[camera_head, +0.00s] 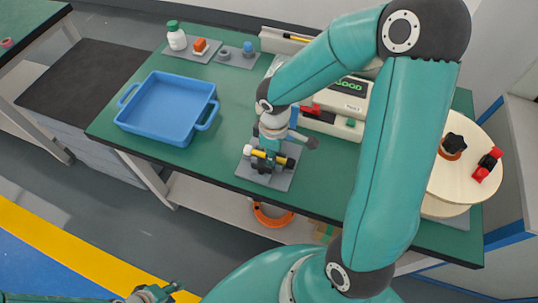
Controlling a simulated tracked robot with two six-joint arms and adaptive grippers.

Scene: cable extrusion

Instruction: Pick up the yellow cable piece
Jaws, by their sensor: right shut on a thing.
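The yellow cable piece (259,153) has a white end and dark parts beside it. It is low over a small grey plate (281,182) near the front edge of the green table. My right gripper (269,161) comes down from above and is shut on the cable piece; its fingers partly hide it. I cannot tell whether the piece still touches its support. My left gripper (160,292) is at the bottom left, off the table and far from the cable. Its jaw opening is too small to judge.
A blue tray (166,105) is empty on the left of the table (228,128). A grey plate with small items (223,53) is behind it. A machine with a green display (348,86) is behind my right arm. A round wooden reel (468,184) stands right.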

